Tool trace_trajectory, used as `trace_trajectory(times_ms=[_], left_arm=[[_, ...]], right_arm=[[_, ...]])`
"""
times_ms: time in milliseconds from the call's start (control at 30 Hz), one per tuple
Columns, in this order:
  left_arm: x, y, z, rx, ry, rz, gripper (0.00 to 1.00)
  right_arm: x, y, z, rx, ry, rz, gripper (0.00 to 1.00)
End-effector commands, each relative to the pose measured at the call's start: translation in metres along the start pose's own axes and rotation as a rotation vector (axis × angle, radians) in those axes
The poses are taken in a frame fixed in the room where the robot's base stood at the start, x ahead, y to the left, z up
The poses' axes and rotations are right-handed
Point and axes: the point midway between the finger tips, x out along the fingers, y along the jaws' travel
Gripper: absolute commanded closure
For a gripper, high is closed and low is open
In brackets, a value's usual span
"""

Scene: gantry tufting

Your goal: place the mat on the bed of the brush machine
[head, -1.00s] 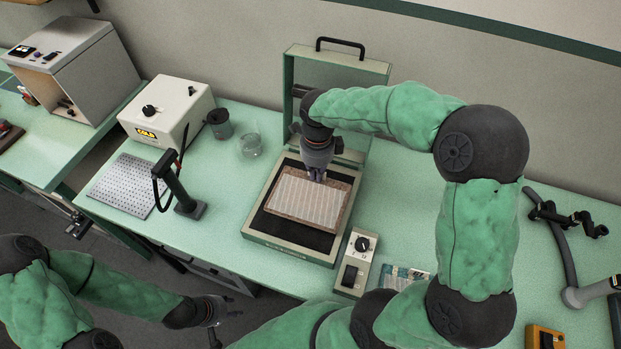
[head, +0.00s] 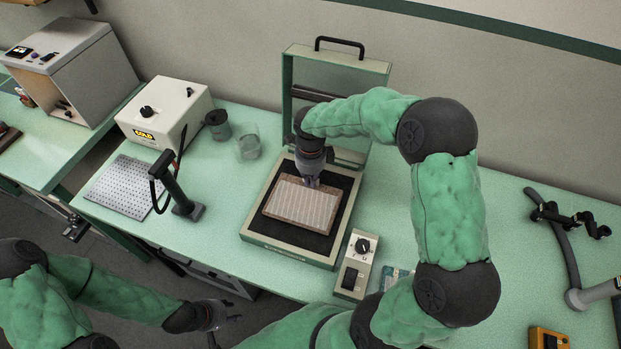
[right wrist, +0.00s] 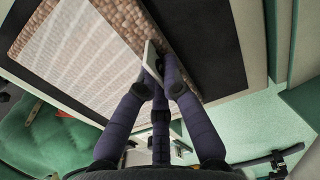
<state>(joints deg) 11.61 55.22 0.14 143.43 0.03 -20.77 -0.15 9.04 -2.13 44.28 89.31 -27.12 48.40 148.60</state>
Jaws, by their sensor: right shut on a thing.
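The mat (head: 300,204), pale and ribbed with a brown pebbly border, is over the black bed (head: 323,243) of the brush machine (head: 262,238), inside its pale rim. I cannot tell whether it rests flat or hangs just above. My right gripper (head: 312,182) is shut on the mat at its far edge. In the right wrist view the fingers (right wrist: 160,85) pinch a pale tab at the mat's edge (right wrist: 150,30), with black bed beyond it. My left gripper (head: 222,318) is open and empty, low in front of the bench.
The machine's upright frame with a black handle (head: 340,42) stands behind the bed. A control box (head: 356,265) is at its front right. To the left are a perforated plate (head: 120,187), a black stand (head: 182,205), a cold box (head: 165,110) and cups (head: 248,143).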

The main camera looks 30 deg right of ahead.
Motion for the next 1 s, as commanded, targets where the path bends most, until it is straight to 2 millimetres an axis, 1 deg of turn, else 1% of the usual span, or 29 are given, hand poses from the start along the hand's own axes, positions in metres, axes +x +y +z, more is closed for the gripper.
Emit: trace_trajectory(times_ms=[133,200,233,267,567,700,767,867,1000], left_arm=[[0.005,-0.002,0.000,0.000,0.000,0.000,0.60],[0.004,-0.001,0.000,0.000,0.000,0.000,0.60],[0.004,-0.001,0.000,0.000,0.000,0.000,0.60],[0.004,-0.001,0.000,0.000,0.000,0.000,0.60],[0.003,-0.001,0.000,0.000,0.000,0.000,0.60],[-0.002,0.001,0.000,0.000,0.000,0.000,0.60],[-0.003,0.001,0.000,0.000,0.000,0.000,0.60],[-0.005,0.002,0.000,0.000,0.000,0.000,0.60],[-0.010,0.004,0.000,0.000,0.000,0.000,0.60]], right_arm=[[0.005,0.000,0.000,0.000,0.000,0.000,1.00],[0.004,0.000,0.000,0.000,0.000,0.000,0.78],[0.004,0.000,0.000,0.000,0.000,0.000,0.69],[0.004,0.000,0.000,0.000,0.000,0.000,0.68],[0.003,0.000,0.000,0.000,0.000,0.000,0.68],[-0.002,0.000,0.000,0.000,0.000,0.000,0.68],[-0.010,-0.001,0.001,0.001,-0.002,-0.002,0.68],[-0.028,0.000,0.001,0.001,-0.003,-0.002,0.68],[-0.058,-0.001,0.001,0.000,-0.003,-0.003,0.68]])
